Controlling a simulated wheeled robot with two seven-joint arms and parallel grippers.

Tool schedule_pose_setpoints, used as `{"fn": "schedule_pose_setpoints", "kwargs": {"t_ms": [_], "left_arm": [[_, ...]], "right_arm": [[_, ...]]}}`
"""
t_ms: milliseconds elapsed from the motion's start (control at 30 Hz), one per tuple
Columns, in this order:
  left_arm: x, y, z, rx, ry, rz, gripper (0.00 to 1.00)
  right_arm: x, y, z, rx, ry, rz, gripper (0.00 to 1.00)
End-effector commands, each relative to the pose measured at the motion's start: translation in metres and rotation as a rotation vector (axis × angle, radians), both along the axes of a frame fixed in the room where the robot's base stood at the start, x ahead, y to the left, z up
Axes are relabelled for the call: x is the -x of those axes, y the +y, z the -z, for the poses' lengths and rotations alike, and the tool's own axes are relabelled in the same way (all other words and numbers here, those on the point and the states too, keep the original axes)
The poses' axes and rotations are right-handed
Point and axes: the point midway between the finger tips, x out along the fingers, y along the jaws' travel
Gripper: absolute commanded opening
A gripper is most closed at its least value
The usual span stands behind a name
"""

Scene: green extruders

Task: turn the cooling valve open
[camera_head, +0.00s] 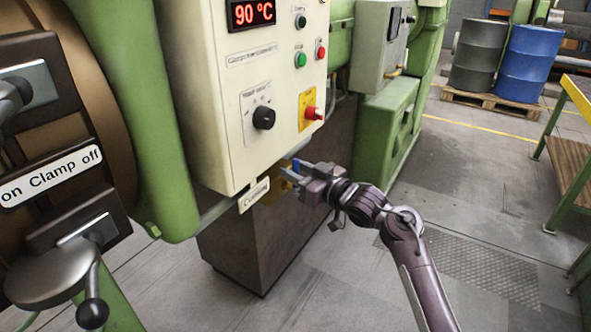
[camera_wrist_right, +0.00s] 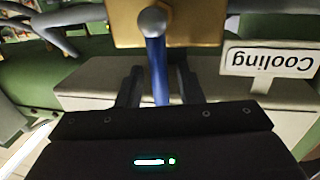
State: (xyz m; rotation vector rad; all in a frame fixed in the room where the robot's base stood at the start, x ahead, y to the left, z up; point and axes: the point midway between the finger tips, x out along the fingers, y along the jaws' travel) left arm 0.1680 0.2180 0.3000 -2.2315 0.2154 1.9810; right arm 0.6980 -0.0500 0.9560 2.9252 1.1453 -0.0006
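The cooling valve has a brass body (camera_head: 272,191) under the cream control box, beside a white "Cooling" label (camera_head: 254,195). Its blue handle (camera_head: 296,165) shows only in part, at my right gripper (camera_head: 290,178). In the right wrist view the blue handle (camera_wrist_right: 159,75) runs down from the brass body (camera_wrist_right: 200,25) between the two dark fingers of my right gripper (camera_wrist_right: 160,90). The fingers are apart, with gaps beside the handle, so it does not look clamped. The "Cooling" label (camera_wrist_right: 270,62) appears upside down there. My left gripper is not in view.
A brown clamp unit with a ball-ended lever (camera_head: 91,313) is at left.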

Motion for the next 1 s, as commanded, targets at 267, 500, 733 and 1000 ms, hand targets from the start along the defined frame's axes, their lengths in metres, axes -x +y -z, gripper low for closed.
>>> {"fn": "schedule_pose_setpoints", "kwargs": {"t_ms": [267,500,733,1000], "left_arm": [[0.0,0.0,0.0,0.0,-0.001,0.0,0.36],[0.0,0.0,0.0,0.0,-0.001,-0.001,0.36],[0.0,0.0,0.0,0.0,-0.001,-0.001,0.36],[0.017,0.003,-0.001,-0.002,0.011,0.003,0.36]], "right_arm": [[-0.001,0.001,0.0,0.0,0.0,0.001,0.33],[-0.001,0.001,0.0,0.0,0.0,0.001,0.02],[-0.001,0.001,0.0,0.0,0.0,0.001,0.0],[-0.003,0.0,-0.002,-0.02,0.03,0.001,0.0]]}}
